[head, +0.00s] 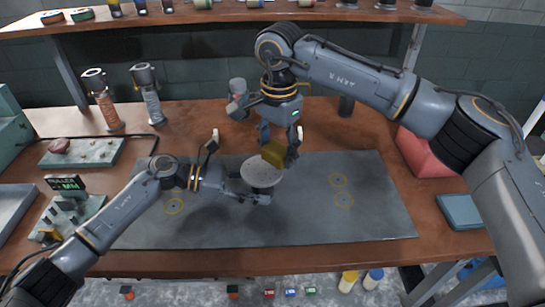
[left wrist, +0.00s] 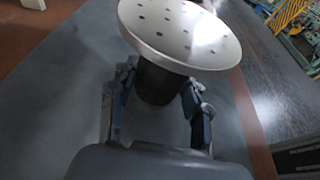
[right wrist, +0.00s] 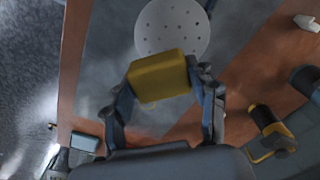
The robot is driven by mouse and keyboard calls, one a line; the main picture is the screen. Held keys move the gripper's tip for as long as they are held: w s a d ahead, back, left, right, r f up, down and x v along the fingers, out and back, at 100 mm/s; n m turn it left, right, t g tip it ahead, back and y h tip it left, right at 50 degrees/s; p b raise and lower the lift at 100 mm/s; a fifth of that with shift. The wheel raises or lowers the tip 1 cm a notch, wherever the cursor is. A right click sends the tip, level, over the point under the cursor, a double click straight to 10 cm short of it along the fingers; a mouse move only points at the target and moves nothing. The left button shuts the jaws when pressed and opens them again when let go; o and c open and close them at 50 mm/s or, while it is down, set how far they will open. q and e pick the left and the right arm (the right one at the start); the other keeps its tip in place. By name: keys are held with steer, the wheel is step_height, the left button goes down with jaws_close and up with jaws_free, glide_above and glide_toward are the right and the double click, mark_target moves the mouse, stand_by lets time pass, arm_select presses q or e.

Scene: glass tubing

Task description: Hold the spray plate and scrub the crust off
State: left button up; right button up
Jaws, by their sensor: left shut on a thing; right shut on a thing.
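The spray plate (head: 261,173) is a pale round disc with several small holes, held above the grey mat. It also shows in the left wrist view (left wrist: 185,32) and the right wrist view (right wrist: 172,27). My left gripper (head: 254,194) is shut on the dark neck (left wrist: 160,82) under the disc. My right gripper (head: 279,147) is shut on a yellow scrubbing block (right wrist: 158,77), which also shows in the head view (head: 273,154). The block is at the plate's back right edge; I cannot tell whether they touch. I cannot make out any crust on the visible face.
The grey mat (head: 380,215) with yellow ring marks is otherwise clear. Two bottle-like tools (head: 103,105) stand at the back left. A display box (head: 68,184) sits left, a red bin (head: 425,155) and a blue book-like item (head: 460,211) right. A shelf (head: 230,16) runs above.

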steer(key=shift+r, duration=2.75)
arm_select(q)
steer(key=o, duration=0.9)
